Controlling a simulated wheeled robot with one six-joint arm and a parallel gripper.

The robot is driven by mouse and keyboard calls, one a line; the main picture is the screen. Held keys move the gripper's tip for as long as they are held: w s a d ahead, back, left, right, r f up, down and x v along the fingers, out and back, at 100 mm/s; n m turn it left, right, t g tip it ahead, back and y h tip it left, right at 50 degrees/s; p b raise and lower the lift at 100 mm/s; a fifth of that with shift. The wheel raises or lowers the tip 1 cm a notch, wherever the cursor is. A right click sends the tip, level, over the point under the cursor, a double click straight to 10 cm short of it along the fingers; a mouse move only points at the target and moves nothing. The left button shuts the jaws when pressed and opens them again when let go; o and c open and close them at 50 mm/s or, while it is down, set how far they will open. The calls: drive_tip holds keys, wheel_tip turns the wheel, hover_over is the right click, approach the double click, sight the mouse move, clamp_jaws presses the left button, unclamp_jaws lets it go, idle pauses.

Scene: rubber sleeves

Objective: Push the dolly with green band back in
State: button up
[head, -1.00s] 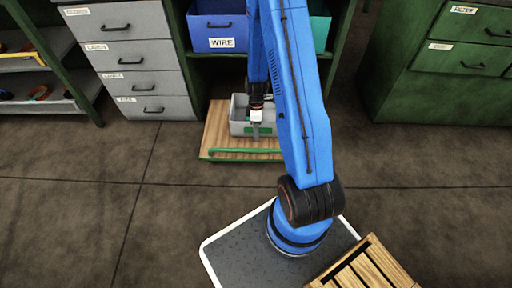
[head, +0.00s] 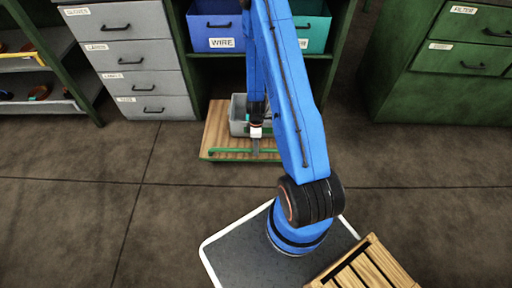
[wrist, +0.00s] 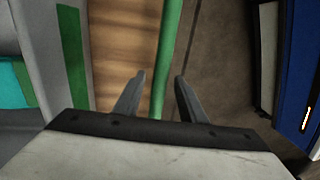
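The dolly (head: 216,130) is a wooden board on the floor, partly under the green shelf unit, with a green bar (head: 225,151) along its front edge. A grey bin (head: 236,115) with green patches stands on it, partly hidden by my arm. My gripper (head: 255,152) is low at the front edge, by the bar. In the wrist view my gripper (wrist: 160,78) has its fingers apart, and the green bar (wrist: 170,40) shows between them. I cannot tell if either finger touches it. The wood (wrist: 115,50) lies left of the bar, bare floor right.
Grey drawers (head: 135,60) stand left of the dolly. A blue WIRE bin (head: 213,27) and a teal bin (head: 313,36) sit on the shelf above. A green cabinet (head: 430,90) stands right. A slatted wooden crate (head: 365,270) is at my base. Floor before the dolly is clear.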

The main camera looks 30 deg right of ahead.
clamp_jaws()
drive_tip(key=w+d, duration=0.4)
drive_tip(key=w, duration=0.2)
drive_tip(key=w+d, duration=0.4)
drive_tip(key=w, duration=0.2)
drive_tip(key=w+d, duration=0.4)
drive_tip(key=w, duration=0.2)
drive_tip(key=shift+w+d, duration=0.3)
unclamp_jaws()
drive_tip(key=shift+r, duration=0.1)
wheel_tip(320, 180, up, 12)
drive_tip(key=w+d, duration=0.1)
drive_tip(key=w, duration=0.1)
drive_tip(key=shift+d+f, duration=0.15)
drive_tip(key=shift+f, duration=0.1)
